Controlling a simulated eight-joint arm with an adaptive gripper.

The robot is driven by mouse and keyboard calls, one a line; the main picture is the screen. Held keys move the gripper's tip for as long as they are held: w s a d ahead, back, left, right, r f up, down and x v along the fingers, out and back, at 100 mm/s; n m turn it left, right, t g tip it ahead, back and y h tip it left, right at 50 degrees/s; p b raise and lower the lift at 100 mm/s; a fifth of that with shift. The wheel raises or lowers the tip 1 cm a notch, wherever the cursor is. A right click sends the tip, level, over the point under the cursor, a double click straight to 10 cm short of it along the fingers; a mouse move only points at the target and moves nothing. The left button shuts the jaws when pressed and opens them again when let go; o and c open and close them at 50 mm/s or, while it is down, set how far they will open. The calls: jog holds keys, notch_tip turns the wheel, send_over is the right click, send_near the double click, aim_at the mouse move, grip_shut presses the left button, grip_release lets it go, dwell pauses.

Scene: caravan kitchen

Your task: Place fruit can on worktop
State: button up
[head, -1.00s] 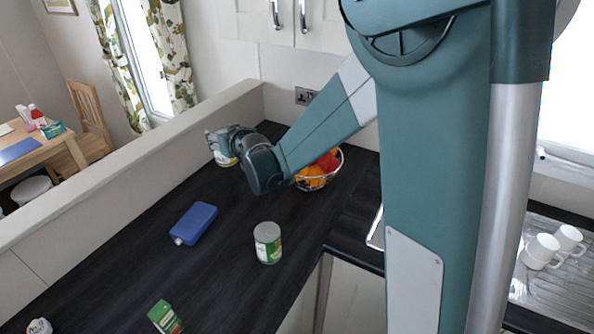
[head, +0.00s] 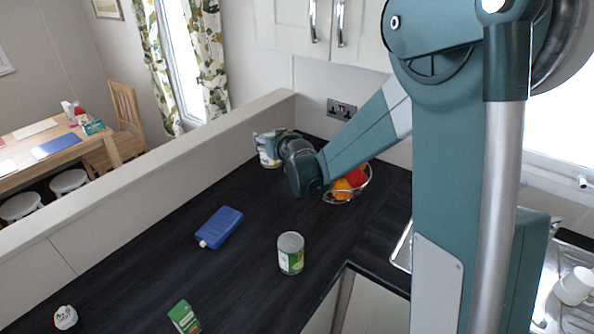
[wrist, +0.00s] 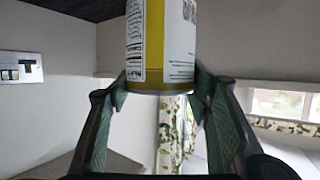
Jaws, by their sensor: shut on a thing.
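A can with a white and yellow label, which I take as the fruit can (wrist: 160,45), is held between the two fingers of my gripper (wrist: 161,88) in the wrist view. In the head view the same can (head: 268,158) shows at the far end of the dark worktop (head: 150,265), partly hidden by my gripper (head: 272,146). I cannot tell whether its lower end touches the worktop. My gripper is shut on it.
A fruit bowl (head: 365,186) stands close to my wrist, partly hidden by my arm. A green-labelled can (head: 291,257), blue flask (head: 220,227), green carton (head: 184,317) and small white item (head: 65,317) are on the worktop. A low wall (head: 150,178) runs along the left.

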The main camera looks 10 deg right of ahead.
jog(key=shift+f+b, duration=0.4)
jog(key=shift+f, duration=2.4)
jog(key=shift+f+b, duration=0.35)
jog(key=shift+f, duration=1.5)
jog(key=shift+f, duration=0.2)
jog(key=o, duration=1.7)
jog(key=shift+r, duration=0.25)
jog(key=shift+p+v, duration=0.6)
jog(key=shift+v, duration=5.4)
